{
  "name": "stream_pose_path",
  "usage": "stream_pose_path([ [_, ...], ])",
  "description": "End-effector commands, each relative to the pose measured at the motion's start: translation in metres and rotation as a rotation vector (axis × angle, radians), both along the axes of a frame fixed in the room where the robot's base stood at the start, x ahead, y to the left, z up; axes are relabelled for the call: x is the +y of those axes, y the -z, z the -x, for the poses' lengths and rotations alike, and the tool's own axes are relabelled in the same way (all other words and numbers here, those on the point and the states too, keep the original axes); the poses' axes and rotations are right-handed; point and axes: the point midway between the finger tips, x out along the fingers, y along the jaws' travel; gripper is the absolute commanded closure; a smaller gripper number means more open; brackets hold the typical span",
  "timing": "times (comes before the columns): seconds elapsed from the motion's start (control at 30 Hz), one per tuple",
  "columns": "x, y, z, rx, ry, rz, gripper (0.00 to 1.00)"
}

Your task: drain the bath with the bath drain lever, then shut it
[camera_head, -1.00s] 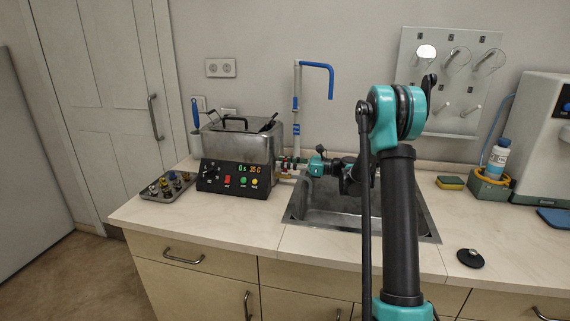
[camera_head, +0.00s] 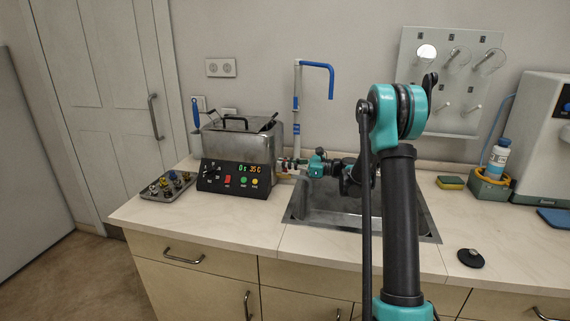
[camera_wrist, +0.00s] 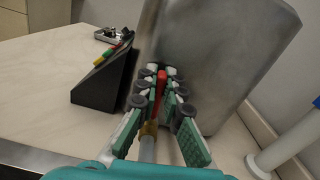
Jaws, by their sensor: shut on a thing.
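The bath (camera_head: 262,145) is a steel tank with a black-handled lid, standing on the counter left of the sink. Its front panel (camera_head: 232,176) shows a lit display reading about 35 C. In the wrist view the tank wall (camera_wrist: 215,60) fills the upper middle. The red drain lever (camera_wrist: 161,88) sits between my gripper's fingers (camera_wrist: 160,95), above a brass fitting (camera_wrist: 149,129) and a grey pipe. My gripper is shut on the lever; in the head view my gripper (camera_head: 290,165) is small at the tank's right side. Whether the valve is open is unclear.
The sink (camera_head: 345,205) lies under my arm, with a blue-tipped faucet (camera_head: 316,66) behind it. A tray of small parts (camera_head: 167,187) is left of the panel. A sponge (camera_head: 450,182), a bottle (camera_head: 498,155) and a black stopper (camera_head: 470,258) are on the right.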

Motion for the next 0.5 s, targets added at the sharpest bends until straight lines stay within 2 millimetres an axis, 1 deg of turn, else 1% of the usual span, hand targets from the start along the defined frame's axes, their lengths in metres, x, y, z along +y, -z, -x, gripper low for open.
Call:
stream_pose_path([
  [0.5, 0.004, 0.008, 0.021, -0.454, 0.0, 0.09, 1.0],
])
